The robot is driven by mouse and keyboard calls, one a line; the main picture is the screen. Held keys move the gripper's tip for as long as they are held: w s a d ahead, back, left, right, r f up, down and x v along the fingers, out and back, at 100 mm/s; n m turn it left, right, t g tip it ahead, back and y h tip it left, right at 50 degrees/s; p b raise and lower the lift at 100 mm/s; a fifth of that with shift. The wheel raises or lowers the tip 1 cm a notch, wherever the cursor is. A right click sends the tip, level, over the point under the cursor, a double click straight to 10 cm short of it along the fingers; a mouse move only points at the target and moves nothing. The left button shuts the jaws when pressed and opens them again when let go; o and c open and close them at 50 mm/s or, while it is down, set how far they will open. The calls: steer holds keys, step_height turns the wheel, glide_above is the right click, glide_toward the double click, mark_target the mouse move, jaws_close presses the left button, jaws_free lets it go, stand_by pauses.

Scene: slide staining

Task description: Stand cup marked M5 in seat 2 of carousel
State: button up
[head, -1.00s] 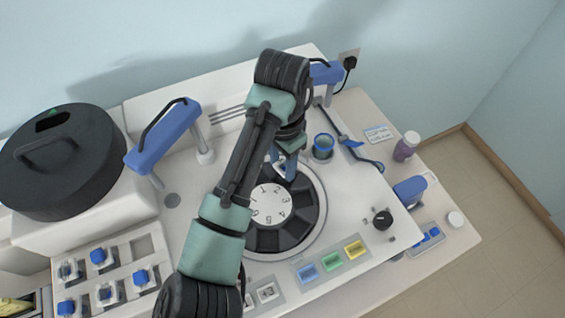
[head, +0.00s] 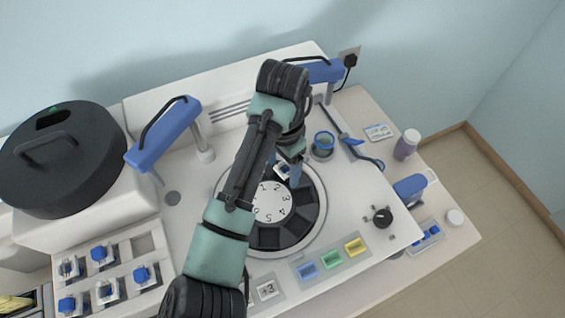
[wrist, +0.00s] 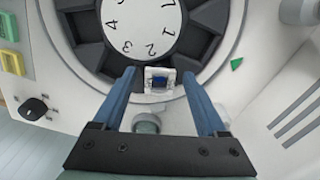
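In the head view my gripper (head: 286,170) is over the dial's upper edge.
A rack (head: 125,255) at lower left holds several white-and-blue cups. A blue-rimmed beaker (head: 323,145) stands close to the right of my gripper. A blue-armed post (head: 165,133) is to the left, and a black lidded drum (head: 60,165) is beyond it. A knob (head: 382,217) is at right.

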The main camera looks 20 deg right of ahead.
steer(key=shift+r, duration=0.1)
step_height(320, 180, up, 13)
steer(key=shift+p, duration=0.45)
